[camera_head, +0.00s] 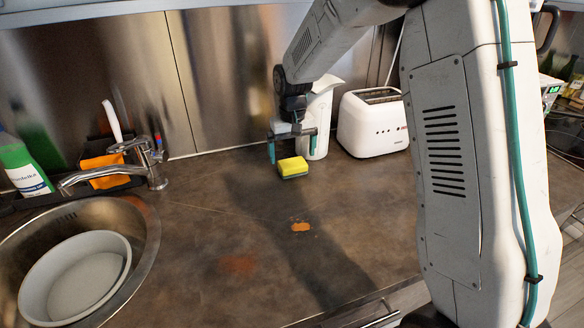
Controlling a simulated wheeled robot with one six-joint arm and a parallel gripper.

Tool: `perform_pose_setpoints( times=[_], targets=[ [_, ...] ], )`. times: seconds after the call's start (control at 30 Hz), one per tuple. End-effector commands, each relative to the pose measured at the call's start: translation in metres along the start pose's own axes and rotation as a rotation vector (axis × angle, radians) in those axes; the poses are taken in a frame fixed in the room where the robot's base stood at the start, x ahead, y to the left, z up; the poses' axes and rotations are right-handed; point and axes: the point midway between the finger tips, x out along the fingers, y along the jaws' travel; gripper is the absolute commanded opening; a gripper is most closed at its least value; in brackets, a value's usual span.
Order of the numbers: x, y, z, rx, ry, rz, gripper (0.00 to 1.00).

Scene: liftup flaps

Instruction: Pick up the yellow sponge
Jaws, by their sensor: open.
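The yellow sponge (293,166) has a dark green underside and lies flat on the brown countertop (215,215), near the middle of the view. My gripper (292,149) is open, with its two teal-tipped fingers spread and pointing down. It hangs just above and behind the sponge in the picture. No contact between the fingers and the sponge can be made out. My arm reaches in from the upper right.
A white kettle (320,115) stands close behind my gripper, with a white toaster (373,124) to its right. A sink with a grey bowl (75,277), a faucet (150,165) and a green bottle (22,168) are at left. Orange stains (300,227) mark the otherwise clear front counter.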

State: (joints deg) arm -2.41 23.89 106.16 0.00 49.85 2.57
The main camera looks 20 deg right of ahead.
Motion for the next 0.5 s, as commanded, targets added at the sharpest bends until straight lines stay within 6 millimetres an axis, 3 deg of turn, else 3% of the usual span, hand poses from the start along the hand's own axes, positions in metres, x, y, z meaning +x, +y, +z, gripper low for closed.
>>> perform_pose_setpoints(
  times=[0.23,0.5],
  targets=[
    [0.037,0.0,0.0,-0.001,-0.004,0.0,0.98],
    [0.043,-0.001,0.0,-0.003,-0.001,0.0,0.98]
  ],
)
